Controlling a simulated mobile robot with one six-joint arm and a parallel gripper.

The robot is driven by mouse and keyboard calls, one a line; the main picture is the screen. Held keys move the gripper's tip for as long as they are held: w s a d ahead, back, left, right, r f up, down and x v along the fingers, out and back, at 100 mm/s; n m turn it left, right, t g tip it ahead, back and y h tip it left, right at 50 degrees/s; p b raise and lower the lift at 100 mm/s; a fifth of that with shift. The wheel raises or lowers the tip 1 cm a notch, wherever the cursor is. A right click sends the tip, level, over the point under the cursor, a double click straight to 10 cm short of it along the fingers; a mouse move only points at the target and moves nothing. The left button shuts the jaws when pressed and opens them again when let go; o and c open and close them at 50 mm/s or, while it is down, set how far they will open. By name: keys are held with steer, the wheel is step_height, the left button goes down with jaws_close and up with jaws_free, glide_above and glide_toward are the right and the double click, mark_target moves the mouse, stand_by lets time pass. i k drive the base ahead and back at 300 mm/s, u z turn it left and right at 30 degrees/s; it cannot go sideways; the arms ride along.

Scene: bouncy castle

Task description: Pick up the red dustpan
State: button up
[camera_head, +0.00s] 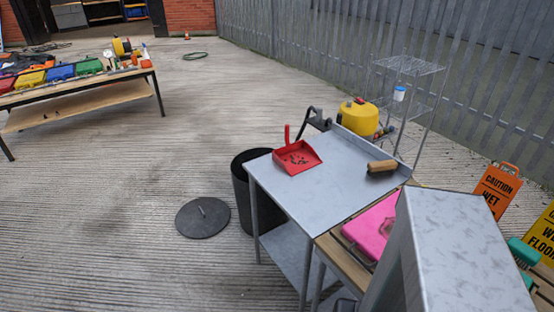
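The red dustpan (298,157) sits on the grey metal table (325,195), near its far left edge. Its red handle stands up at the back left. Small dark bits lie in its pan. My gripper is not in view, and nothing is seen touching the dustpan.
A brush with a tan block (381,166) lies on the table's right side. A black bin (240,190) stands against the table's left side, its round lid (202,217) on the ground. A yellow rounded object (359,117) and wire shelf (408,66) are behind. A grey box-like surface (455,240) fills the lower right.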

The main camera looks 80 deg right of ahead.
mark_target(300, 148)
steer(key=u, duration=0.45)
steer(key=i, duration=1.3)
steer(key=z, duration=3.9)
steer(key=i, duration=0.15)
steer(key=u, duration=1.45)
